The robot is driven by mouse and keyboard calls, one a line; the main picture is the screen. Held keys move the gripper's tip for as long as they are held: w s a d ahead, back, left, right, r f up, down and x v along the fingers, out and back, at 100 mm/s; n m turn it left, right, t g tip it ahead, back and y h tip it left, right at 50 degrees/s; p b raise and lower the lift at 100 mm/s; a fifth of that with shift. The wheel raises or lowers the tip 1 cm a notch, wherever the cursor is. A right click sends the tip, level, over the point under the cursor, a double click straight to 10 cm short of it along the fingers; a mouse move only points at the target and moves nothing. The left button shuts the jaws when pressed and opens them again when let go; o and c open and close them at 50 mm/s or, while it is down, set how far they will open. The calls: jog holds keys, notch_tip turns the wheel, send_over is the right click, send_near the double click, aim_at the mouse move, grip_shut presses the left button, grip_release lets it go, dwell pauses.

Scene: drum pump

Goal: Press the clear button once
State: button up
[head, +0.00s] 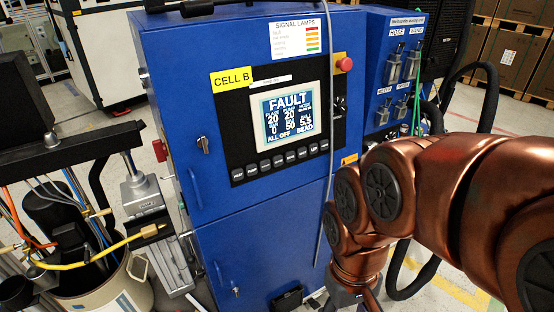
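A blue control cabinet (165,62) marked CELL B stands in the middle of the head view. Its screen (288,114) reads FAULT above several numbers, with ALL OFF and BEAD at the bottom. My copper arm comes in from the right and bends down in front of the cabinet's lower right. Its end runs to the bottom edge, below and right of the buttons; my gripper's fingers are not visible.
A red mushroom button (344,64) sticks out right of the screen. A bin (118,292) with hoses and a yellow lance stands at left. A blue tool panel (392,70) is at right. The space directly before the screen and buttons looks clear.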

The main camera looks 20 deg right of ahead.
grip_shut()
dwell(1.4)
